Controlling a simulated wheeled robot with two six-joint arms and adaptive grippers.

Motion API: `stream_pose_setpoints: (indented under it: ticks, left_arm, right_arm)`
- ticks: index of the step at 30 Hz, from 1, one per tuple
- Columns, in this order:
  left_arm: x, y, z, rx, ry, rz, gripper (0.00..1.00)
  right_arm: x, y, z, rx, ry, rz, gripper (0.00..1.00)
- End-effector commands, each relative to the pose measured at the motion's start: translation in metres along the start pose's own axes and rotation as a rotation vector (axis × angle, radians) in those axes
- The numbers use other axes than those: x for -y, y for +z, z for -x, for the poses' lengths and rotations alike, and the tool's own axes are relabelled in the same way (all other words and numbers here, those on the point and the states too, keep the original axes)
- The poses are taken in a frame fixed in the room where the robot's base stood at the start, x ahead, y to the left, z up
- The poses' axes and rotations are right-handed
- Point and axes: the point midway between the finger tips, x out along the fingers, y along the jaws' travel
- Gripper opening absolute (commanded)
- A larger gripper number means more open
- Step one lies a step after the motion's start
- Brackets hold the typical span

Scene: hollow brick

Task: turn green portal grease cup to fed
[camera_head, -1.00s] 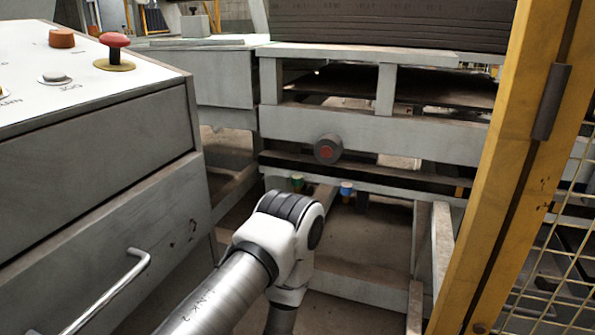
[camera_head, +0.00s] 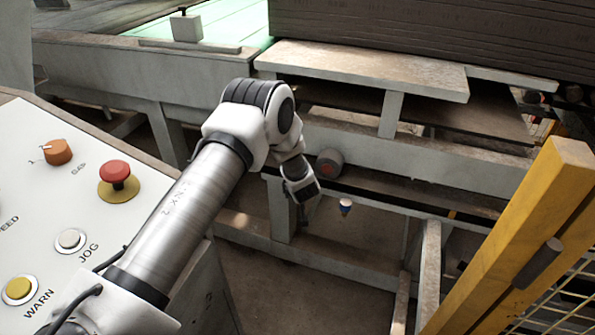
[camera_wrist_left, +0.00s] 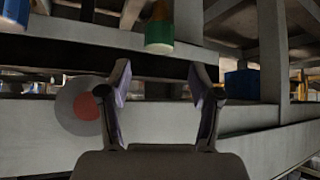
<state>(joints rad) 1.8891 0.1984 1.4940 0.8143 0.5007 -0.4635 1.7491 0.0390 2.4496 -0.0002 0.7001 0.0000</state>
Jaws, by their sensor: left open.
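The green grease cup (camera_wrist_left: 159,35) shows at the top centre of the left wrist view, with a brownish-yellow part above its green body. My left gripper (camera_wrist_left: 163,82) is open and empty. In that view its two fingertips lie below the cup, apart from it, with a gap between them. In the head view my left gripper (camera_head: 305,206) is at the machine frame, and the arm hides the green cup. My right gripper is out of view.
A round grey knob with a red centre (camera_head: 329,163) sits on the frame close to my gripper. A control panel (camera_head: 35,210) stands at left, a yellow post (camera_head: 520,240) at right.

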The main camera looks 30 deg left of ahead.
Motion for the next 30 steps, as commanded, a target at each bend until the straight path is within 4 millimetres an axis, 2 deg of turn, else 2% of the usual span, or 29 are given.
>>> stream_pose_setpoints:
  ticks: [9, 12, 21, 22, 24, 26, 27, 30]
  left_arm:
    - [0.001, 0.003, -0.058, -0.001, -0.002, -0.001, 0.64]
    - [0.001, 0.002, -0.07, -0.001, -0.001, -0.001, 0.64]
    - [0.0, 0.002, -0.075, 0.001, 0.0, -0.003, 0.64]
    - [0.0, 0.002, -0.075, 0.001, 0.0, -0.003, 0.57]
    - [0.0, 0.002, -0.075, 0.001, 0.0, -0.003, 0.32]
    - [0.0, 0.002, -0.075, 0.001, 0.0, -0.003, 0.1]
    - [0.0, 0.002, -0.075, 0.001, 0.0, -0.003, 0.03]
    - [0.0, 0.002, -0.075, 0.001, 0.0, -0.003, 0.03]
  right_arm:
    - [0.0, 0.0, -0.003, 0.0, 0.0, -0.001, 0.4]
    - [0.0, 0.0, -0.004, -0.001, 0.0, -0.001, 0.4]
    - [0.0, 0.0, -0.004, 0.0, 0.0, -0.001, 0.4]
    - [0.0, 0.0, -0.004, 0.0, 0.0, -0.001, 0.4]
    - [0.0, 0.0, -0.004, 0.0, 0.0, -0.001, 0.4]
    - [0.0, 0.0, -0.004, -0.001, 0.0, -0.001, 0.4]
    - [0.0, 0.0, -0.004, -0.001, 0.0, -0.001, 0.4]
    - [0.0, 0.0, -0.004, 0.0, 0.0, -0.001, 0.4]
